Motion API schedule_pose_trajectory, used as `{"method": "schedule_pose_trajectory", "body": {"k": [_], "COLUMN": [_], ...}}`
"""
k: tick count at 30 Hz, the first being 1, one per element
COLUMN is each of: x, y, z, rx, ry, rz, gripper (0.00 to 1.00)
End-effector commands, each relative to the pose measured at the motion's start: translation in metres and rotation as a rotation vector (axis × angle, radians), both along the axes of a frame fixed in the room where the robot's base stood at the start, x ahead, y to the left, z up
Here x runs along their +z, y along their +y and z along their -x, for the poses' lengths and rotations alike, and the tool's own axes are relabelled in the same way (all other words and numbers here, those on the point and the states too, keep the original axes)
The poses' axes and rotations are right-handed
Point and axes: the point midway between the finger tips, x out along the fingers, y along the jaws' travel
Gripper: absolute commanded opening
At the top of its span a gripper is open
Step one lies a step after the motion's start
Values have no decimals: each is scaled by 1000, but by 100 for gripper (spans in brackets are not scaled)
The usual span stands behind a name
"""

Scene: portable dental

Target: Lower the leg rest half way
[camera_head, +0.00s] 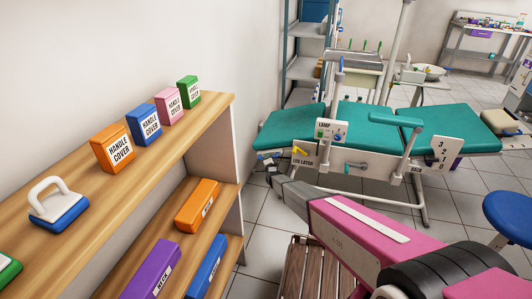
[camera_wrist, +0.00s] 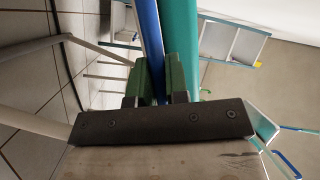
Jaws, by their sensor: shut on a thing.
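The dental chair's leg rest (camera_head: 291,126) is the teal section at the left end of the chair. It looks tilted, with its outer end lower. A sign reading "LEG LATCH" (camera_head: 304,161) with a yellow lever (camera_head: 299,150) is below it. My gripper (camera_head: 267,160) is at the outer end of the leg rest, low in the head view. In the wrist view, the green finger pads of my gripper (camera_wrist: 157,76) are shut around a blue bar (camera_wrist: 150,35) beside the teal cushion (camera_wrist: 180,30). The exact contact is hidden between the pads.
A wooden shelf (camera_head: 195,127) with coloured boxes stands close on the left. A blue stool (camera_head: 508,214) is at the right. A "BACK" lever (camera_head: 416,168) and a number plate (camera_head: 443,152) are on the chair's side. A metal rack (camera_head: 290,70) stands behind the leg rest.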

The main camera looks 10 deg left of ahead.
Motion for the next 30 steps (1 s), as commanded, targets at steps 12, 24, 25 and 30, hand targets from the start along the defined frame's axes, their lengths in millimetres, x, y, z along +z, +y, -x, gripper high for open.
{"method": "schedule_pose_trajectory", "body": {"k": [12,24,25,30], "x": [-1,-1,-1,-1], "y": [-1,-3,-4,-12], "z": [-1,5,7,26], "rx": [-1,-1,-1,-1], "ry": [-1,-1,-1,0], "rz": [5,5,5,5], "gripper": [39,39,39,39]}}
